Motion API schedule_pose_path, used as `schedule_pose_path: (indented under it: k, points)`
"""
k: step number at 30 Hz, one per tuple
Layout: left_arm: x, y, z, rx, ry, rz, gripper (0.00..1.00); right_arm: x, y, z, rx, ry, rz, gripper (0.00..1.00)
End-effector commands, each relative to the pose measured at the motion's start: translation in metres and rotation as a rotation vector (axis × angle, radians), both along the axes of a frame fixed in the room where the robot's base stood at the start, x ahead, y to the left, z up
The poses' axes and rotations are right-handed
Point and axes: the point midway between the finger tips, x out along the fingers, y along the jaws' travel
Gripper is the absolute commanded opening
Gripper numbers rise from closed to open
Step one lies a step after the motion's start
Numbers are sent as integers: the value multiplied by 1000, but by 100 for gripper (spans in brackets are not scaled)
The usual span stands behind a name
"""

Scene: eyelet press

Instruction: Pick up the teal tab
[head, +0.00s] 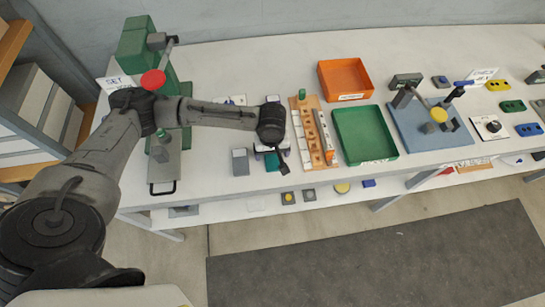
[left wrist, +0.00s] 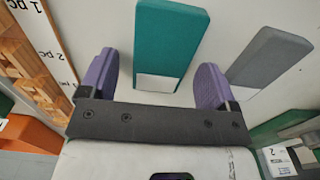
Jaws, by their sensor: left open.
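The teal tab (left wrist: 172,40) is a flat block with a white patch at its near end in the left wrist view. In the head view it shows as a small teal patch (head: 272,162) at the table's front, partly hidden by my left gripper. My left gripper (left wrist: 157,62) is open, with its two purple fingers apart. In the left wrist view the tab's near end appears between the fingers, with gaps on both sides. I cannot tell how high the fingers are above it. My right gripper is not in view.
A grey tab (left wrist: 270,62) lies just right of the teal one in the left wrist view. A wooden rack (head: 309,150) stands close by, with a green tray (head: 365,135) and an orange tray (head: 345,79) beyond. A green press (head: 137,45) stands at left.

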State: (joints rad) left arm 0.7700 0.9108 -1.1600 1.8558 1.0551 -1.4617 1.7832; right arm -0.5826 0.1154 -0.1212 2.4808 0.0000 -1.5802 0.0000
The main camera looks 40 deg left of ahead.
Motion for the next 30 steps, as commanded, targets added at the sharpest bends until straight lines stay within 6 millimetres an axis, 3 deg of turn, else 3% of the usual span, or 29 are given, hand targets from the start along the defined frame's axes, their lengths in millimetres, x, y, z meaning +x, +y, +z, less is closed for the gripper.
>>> schedule_pose_path:
  k: [7,24,30]
  points:
    - [0,0,0,0,0,-1,83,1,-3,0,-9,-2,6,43]
    - [0,0,0,0,0,-1,30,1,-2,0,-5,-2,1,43]
    - [0,0,0,0,0,-1,29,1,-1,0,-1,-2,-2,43]
